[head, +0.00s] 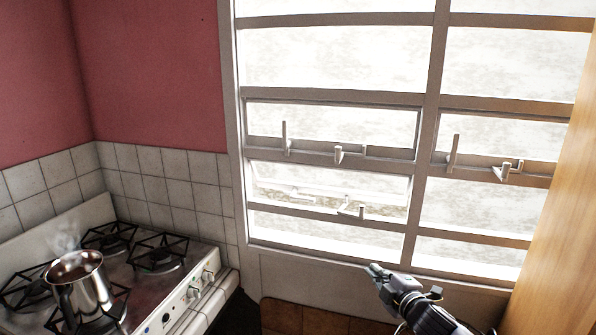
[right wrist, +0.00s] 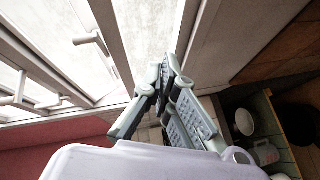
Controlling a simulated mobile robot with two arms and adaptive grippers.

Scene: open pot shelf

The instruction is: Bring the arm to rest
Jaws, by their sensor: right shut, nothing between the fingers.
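My right gripper (head: 376,270) is at the lower right of the head view, in front of the lower part of the window, with its arm coming in from the bottom edge. In the right wrist view the gripper (right wrist: 168,68) has its fingertips together, with nothing held between them. My left gripper is in neither view.
A window (head: 340,180) with handles fills the middle. A stove (head: 150,275) with a steaming metal pot (head: 80,283) is at the lower left. A wooden panel (head: 555,210) stands at the right. The right wrist view shows an open shelf (right wrist: 280,130) with pots.

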